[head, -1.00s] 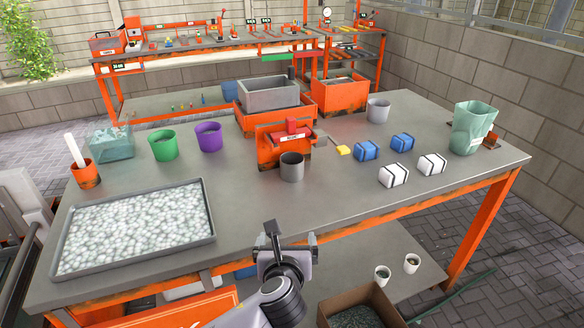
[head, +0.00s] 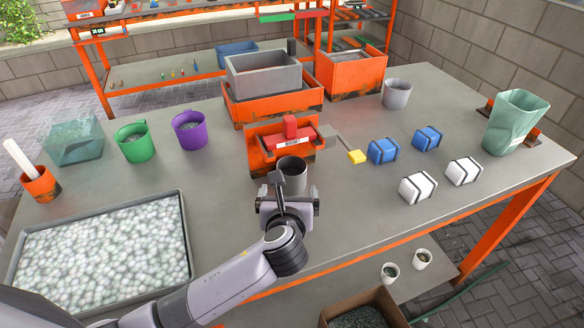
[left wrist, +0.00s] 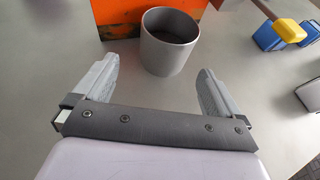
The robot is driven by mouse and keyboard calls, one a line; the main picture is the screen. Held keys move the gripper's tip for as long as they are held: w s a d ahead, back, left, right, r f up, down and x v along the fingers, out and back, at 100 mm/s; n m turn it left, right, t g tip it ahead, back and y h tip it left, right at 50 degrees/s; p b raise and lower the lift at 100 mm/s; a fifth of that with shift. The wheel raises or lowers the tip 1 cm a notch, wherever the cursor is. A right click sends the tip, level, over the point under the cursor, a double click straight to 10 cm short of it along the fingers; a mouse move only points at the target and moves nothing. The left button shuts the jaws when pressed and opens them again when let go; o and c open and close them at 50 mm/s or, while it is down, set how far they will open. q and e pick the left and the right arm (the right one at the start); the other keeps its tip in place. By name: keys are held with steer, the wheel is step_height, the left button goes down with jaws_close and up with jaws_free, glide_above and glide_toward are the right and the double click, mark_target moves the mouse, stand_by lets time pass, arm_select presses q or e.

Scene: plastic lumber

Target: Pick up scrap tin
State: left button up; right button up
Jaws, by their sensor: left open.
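A grey metal tin (head: 292,176) stands upright on the grey workbench, right in front of the orange machine with a red top. In the left wrist view the tin (left wrist: 169,42) is open at the top and looks empty inside. My left gripper (head: 286,196) is open and empty, just on the near side of the tin. In the left wrist view its two fingers (left wrist: 156,80) point toward the tin, which lies beyond the tips and between them. The gripper hides the tin's lower part in the head view. My right gripper is not in view.
The orange machine (head: 274,144) stands close behind the tin; its yellow-ended handle (head: 356,157) reaches right. Blue (head: 382,151) and white (head: 418,187) strapped bundles lie further right. A similar grey container (head: 397,92) stands farther back. A wide tray of pale pellets (head: 180,215) lies left.

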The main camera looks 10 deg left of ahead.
mark_target(291, 184)
arm_select(q)
steer(key=shift+w+d+r+x, duration=0.1)
steer(key=shift+x, duration=0.8)
steer(key=shift+w+d+r+x, duration=0.1)
steer(key=shift+r+x, duration=0.05)
steer(key=shift+x, duration=0.8)
steer(key=shift+d+r+x, duration=0.1)
steer(key=shift+x, duration=0.8)
steer(key=shift+w+a+f, duration=0.15)
steer(key=shift+w+f, duration=0.1)
steer(key=shift+w, duration=0.35)
steer(key=c, duration=1.1)
